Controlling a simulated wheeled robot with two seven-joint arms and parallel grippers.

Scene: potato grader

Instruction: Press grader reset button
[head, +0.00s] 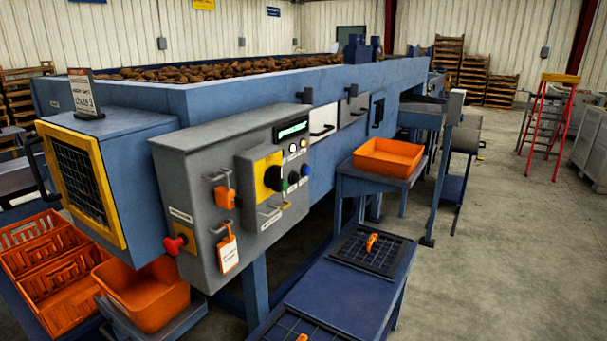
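The grader's grey control cabinet (190,165) is mounted on the near side of the blue grader (215,95). It carries a lit green display (293,130), a white round lamp or button (292,148) and a small amber one (303,143). Below them are a black knob (272,178) on a yellow plate and several small buttons, among them a blue one (304,171). The labels are too small to read, so I cannot tell which is the reset button. Neither of my grippers is in view.
A red knob (175,244) and an orange tag (228,253) sit on the cabinet's front. Orange crates (145,294) stand below at left. A blue bench (335,300) and an orange tray (388,158) stand at right. Open floor (500,260) lies further right.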

